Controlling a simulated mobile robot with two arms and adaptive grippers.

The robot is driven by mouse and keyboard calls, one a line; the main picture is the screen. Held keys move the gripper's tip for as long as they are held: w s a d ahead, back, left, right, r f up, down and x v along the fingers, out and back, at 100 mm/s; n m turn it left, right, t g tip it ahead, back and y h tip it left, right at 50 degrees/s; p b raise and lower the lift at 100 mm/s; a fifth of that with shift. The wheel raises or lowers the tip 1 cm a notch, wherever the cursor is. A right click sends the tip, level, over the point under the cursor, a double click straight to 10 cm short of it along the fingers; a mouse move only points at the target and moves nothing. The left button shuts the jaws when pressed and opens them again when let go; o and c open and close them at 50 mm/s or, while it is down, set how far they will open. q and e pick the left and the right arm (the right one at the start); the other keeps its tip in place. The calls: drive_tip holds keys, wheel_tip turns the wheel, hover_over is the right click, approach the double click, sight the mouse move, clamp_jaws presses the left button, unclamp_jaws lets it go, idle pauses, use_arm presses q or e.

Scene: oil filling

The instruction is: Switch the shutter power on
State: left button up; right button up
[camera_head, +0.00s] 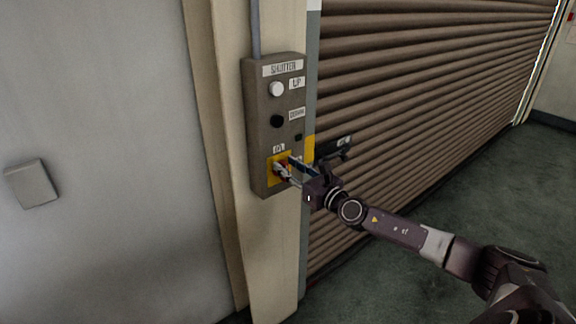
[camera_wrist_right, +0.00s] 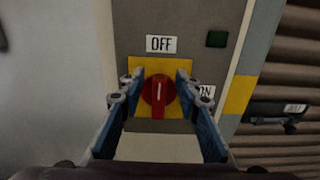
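The shutter control box (camera_head: 258,125) is fixed to a pillar beside the roller shutter. It carries a white UP button (camera_head: 276,89), a black button (camera_head: 277,121) and, at the bottom, a red rotary knob (camera_wrist_right: 158,95) on a yellow plate (camera_wrist_right: 180,66). The knob's white mark is near vertical, toward the OFF label (camera_wrist_right: 161,44). The ON label (camera_wrist_right: 206,92) is to the right, partly hidden by a finger. My right gripper (camera_wrist_right: 158,104) is open, its blue-padded fingers on either side of the knob, with gaps visible. My left gripper is not in view.
The brown roller shutter (camera_head: 420,80) is down to the right of the box. A small dark square (camera_wrist_right: 217,39) sits on the box above the knob. A grey wall plate (camera_head: 32,184) is on the left wall. The green floor (camera_head: 420,220) is clear.

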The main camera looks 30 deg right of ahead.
clamp_jaws()
idle(0.5)
drive_tip(key=m+b, duration=0.1)
drive_tip(key=d+m+b, duration=0.1)
drive_tip(key=m, duration=0.1)
drive_tip(key=shift+f, duration=0.15)
drive_tip(key=m, duration=0.5)
drive_tip(key=d+f+m, duration=0.1)
drive_tip(key=m, duration=0.4)
drive_tip(key=d+f+m, duration=0.1)
drive_tip(key=m, duration=0.3)
drive_tip(key=shift+w+f+m, duration=0.15)
drive_tip(key=shift+f+m, duration=0.05)
drive_tip(key=shift+m, duration=0.2)
